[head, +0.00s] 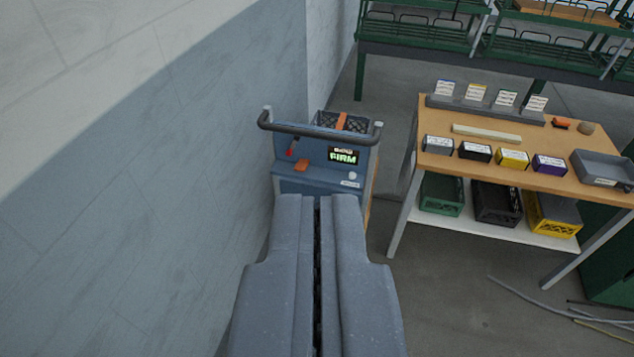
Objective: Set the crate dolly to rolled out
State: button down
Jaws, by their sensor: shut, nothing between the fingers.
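A blue-grey unit (300,178) with a dark push bar (318,130) across its top stands against the wall, straight ahead of my gripper. Its panel carries a red lever, an orange piece and a small display (343,155) reading "FIRM" in green. A dark crate (328,119) with an orange strip shows behind the push bar. I cannot tell for sure whether this unit is the crate dolly. Its lower part is hidden by my gripper. My gripper (318,197) is shut and empty, its fingertips overlapping the unit's front in the head view; contact cannot be told.
A wooden-topped table (484,141) at right holds small labelled boxes, cards and a grey tray (604,170). Green, black and yellow crates sit on its lower shelf (484,229). Green racks stand behind. Thin rods (540,300) lie on the floor. The wall (150,220) fills the left.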

aim_at(332, 153)
jog(key=z, duration=0.3)
jog(key=i, duration=0.85)
jog(key=z, duration=0.15)
